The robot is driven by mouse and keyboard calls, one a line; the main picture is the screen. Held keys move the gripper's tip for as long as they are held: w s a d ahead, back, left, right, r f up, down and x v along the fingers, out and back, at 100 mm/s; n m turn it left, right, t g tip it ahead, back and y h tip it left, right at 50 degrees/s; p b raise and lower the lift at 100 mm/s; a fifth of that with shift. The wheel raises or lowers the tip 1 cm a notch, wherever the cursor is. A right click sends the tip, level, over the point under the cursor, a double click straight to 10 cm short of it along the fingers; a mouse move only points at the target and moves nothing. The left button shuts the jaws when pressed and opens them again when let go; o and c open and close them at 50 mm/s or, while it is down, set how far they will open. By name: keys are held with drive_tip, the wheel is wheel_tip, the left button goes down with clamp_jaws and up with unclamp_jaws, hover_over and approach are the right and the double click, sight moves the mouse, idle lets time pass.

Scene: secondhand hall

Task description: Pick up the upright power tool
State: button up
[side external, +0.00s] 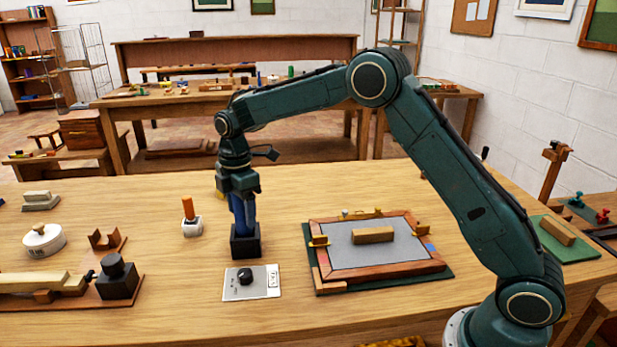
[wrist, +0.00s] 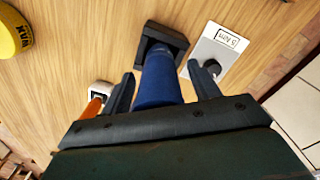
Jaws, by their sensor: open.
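The upright power tool (side external: 243,215) has a blue body and a square black base (side external: 245,246), and it stands on the wooden table. In the wrist view the tool (wrist: 160,84) rises towards me, with its black base beyond it. My gripper (side external: 238,192) points down over the tool's upper part. In the wrist view my gripper (wrist: 160,70) is open, with one dark finger on each side of the blue body. A small gap shows beside each finger. The tool's top is hidden by the gripper.
A white block with an orange handle (side external: 188,208) stands close left of the tool. A pale plate with a black knob (side external: 251,283) lies just in front. A wooden frame (side external: 330,275) lies to the right. A yellow wax tin (wrist: 12,32) shows in the wrist view.

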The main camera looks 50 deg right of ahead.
idle(0.4)
clamp_jaws()
drive_tip(key=shift+r, duration=0.1)
wheel_tip(320, 180, up, 20)
idle(1.0)
drive_tip(key=shift+d, duration=0.1)
idle(0.6)
